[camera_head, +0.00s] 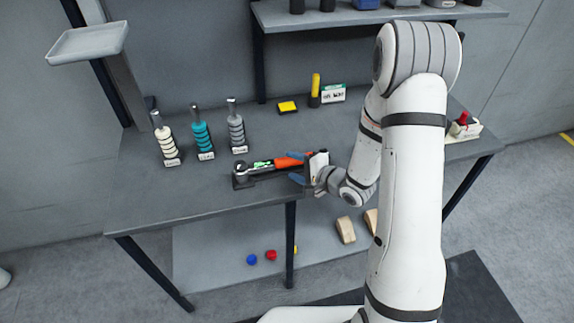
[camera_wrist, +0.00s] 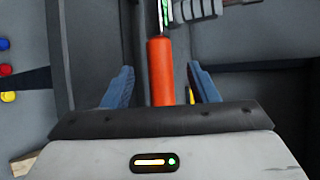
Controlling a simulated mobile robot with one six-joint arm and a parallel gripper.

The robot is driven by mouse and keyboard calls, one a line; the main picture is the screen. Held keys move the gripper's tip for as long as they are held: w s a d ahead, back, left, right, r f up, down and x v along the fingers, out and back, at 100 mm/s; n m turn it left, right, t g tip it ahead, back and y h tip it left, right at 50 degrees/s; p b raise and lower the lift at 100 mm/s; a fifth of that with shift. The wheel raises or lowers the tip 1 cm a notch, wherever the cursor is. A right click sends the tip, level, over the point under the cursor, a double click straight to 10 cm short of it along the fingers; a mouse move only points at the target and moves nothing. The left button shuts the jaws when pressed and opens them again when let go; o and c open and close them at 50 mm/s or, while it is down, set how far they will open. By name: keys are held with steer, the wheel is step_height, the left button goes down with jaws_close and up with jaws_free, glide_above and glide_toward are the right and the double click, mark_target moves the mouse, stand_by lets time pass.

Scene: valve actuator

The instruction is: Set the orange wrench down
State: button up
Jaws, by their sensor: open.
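The orange wrench (camera_head: 288,162) lies on the grey table near its front edge, its orange handle towards my gripper. Its head end is at a small dark holder (camera_head: 241,179) on the left; I cannot tell exactly how it rests there. In the wrist view the orange handle (camera_wrist: 161,72) runs between the two blue fingers, with visible gaps on both sides. My gripper (camera_wrist: 163,88) is open around the handle and not touching it with its fingers. In the head view the gripper (camera_head: 298,170) is at the handle's right end.
Three labelled valve-like posts, white (camera_head: 166,143), teal (camera_head: 202,137) and grey (camera_head: 236,131), stand behind the wrench. A red-topped item (camera_head: 463,124) is at the right. The left tabletop is clear.

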steer(key=shift+v, duration=1.9)
steer(key=shift+w+d+r+h, duration=0.1)
steer(key=shift+w+r+h, duration=0.1)
steer(key=shift+h, duration=0.1)
steer(key=s+d+r+n+h, duration=0.2)
steer(key=d+r+n+h, duration=0.4)
steer(key=d+r+h, duration=0.5)
steer(key=s+r+n+g, duration=0.2)
steer(key=s+r+g, duration=0.1)
steer(key=s, duration=0.7)
steer(key=s+a+r+n+g+y, duration=0.1)
steer(key=s+r+n+g, duration=0.1)
steer(key=s, duration=0.8)
step_height(320, 180, up, 3)
steer(key=shift+f+n+g, duration=0.15)
steer(key=shift+n+g, duration=0.25)
steer(key=shift+g, duration=0.2)
steer(key=shift+s+a, duration=0.1)
steer(key=shift+a, duration=0.05)
